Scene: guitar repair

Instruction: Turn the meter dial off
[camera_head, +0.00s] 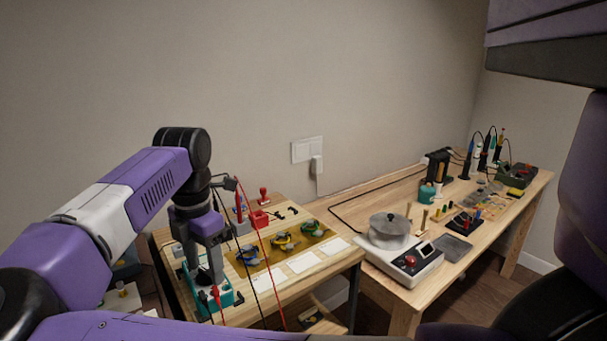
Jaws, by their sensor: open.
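A teal-cased device (226,300), which looks like the meter, lies at the front left of the left workbench. My gripper (207,279) points down right over it and covers much of its face. The dial is hidden behind the gripper, so I cannot tell its setting or whether the fingers touch it. The gripper is open, though the gap between its fingers is hard to make out at this size. Red and black leads (262,262) hang down beside my gripper, to its right.
Coiled coloured cables (283,241) lie on a brown mat right of the device, with white cards (301,262) in front. A small red object (260,219) stands behind. The right bench holds a scale-like unit with a pot (389,227) and several tools.

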